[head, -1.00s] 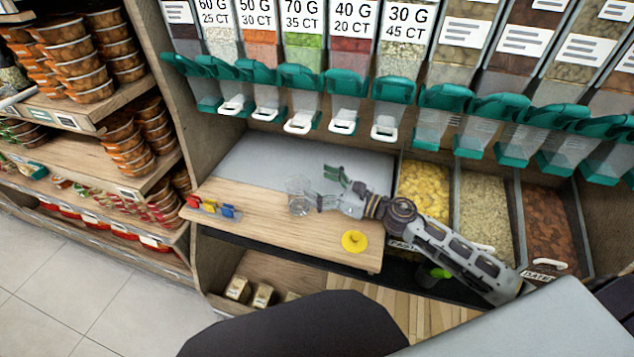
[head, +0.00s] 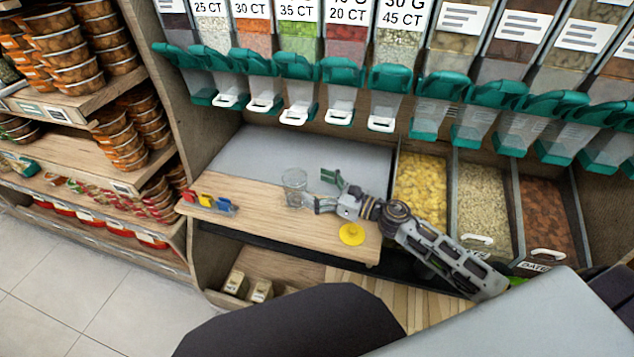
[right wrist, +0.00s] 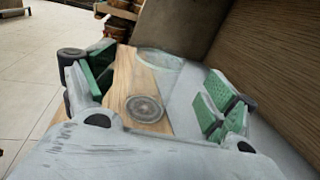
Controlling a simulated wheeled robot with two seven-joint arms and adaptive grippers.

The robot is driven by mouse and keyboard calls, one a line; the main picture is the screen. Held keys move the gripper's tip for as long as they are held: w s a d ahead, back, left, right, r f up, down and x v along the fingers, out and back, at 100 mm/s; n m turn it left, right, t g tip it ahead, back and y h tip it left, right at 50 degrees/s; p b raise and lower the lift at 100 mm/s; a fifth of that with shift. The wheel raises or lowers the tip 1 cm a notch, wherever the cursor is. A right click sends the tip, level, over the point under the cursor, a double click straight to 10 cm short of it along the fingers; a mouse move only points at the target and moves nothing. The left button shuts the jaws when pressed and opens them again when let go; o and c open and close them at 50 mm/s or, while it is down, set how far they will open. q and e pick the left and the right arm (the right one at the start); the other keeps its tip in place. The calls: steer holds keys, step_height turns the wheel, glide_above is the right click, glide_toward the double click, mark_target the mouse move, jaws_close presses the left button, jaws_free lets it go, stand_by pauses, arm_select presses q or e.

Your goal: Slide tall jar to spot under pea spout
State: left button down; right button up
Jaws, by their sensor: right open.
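The tall jar (head: 294,187) is clear glass and stands upright on the wooden counter, close to the grey metal strip behind it. My right gripper (head: 322,190) is open beside the jar, on its right in the head view. In the right wrist view the jar's round rim (right wrist: 158,62) and base show between the spread green pads of my right gripper (right wrist: 160,88); I see no pad closed on it. The pea spout (head: 295,112) has a white tab and hangs under the bin with green contents, behind the jar. My left gripper is out of view.
Small red, yellow and blue items (head: 208,204) stand at the counter's left end. A yellow disc (head: 352,234) lies near its front edge. The grey metal strip (head: 270,150) under the spouts is clear. Open food bins (head: 422,180) are to the right.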

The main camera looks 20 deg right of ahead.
mark_target(306, 190)
step_height(306, 190, down, 3)
steer(key=shift+f+b, duration=0.2)
steer(key=shift+b, duration=0.2)
steer(key=shift+w+f, duration=0.1)
steer(key=shift+f, duration=0.1)
steer(key=shift+w+a+r, duration=0.1)
steer(key=shift+w+a, duration=0.15)
steer(key=shift+a, duration=0.05)
steer(key=shift+x, duration=2.5)
steer(key=shift+w+a+p, duration=0.3)
steer(key=shift+w+a, duration=0.15)
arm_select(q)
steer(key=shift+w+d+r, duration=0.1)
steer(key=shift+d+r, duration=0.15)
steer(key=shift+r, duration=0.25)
arm_select(e)
steer(key=shift+w+a, duration=0.1)
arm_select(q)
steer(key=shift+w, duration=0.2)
arm_select(e)
steer(key=c, duration=1.2)
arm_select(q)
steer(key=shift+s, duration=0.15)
arm_select(e)
steer(key=shift+c, duration=0.5)
